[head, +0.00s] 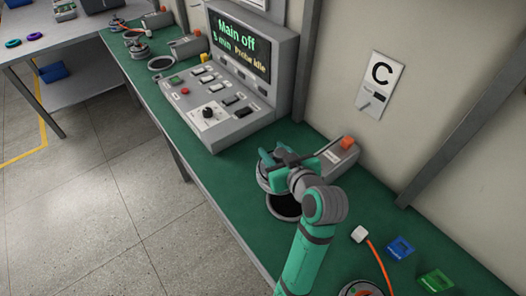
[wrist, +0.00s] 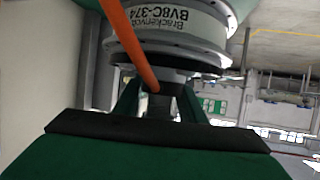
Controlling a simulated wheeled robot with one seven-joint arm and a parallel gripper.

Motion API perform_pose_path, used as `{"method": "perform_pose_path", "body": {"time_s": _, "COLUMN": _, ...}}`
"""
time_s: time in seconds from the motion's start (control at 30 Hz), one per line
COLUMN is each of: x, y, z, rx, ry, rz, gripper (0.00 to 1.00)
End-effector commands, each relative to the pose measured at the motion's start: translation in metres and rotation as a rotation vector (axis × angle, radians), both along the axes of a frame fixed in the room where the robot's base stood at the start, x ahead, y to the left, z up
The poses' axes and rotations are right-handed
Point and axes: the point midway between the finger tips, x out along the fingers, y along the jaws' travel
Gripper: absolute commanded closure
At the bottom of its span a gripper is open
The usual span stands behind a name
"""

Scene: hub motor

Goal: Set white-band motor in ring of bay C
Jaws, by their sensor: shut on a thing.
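My gripper (head: 276,160) is shut on the white-band motor (wrist: 175,28), holding it by a stub on its axis. In the wrist view the motor shows a white band with dark lettering, seen upside down, and an orange cable crossing in front. In the head view the motor (head: 263,178) is mostly hidden behind the gripper. It is at the ring (head: 285,216) with a dark inside, in front of the bay C sign (head: 381,84). The motor appears above and slightly left of the ring; I cannot tell the height gap.
A control console (head: 228,105) is to the left. Another motor (head: 362,289) with an orange cable and white plug (head: 360,234) lies in front right, near blue (head: 400,248) and green (head: 436,281) blocks.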

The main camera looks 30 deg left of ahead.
Motion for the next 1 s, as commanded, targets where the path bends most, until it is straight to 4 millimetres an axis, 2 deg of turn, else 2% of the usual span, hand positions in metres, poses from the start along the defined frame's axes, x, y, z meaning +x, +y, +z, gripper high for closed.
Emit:
{"method": "perform_pose_path", "body": {"time_s": 0.4, "x": 0.021, "y": -0.032, "z": 0.002, "rx": 0.002, "ry": -0.006, "rz": 0.0, "gripper": 1.0}}
{"method": "perform_pose_path", "body": {"time_s": 1.0, "x": 0.025, "y": -0.039, "z": 0.002, "rx": 0.002, "ry": -0.006, "rz": 0.002, "gripper": 1.0}}
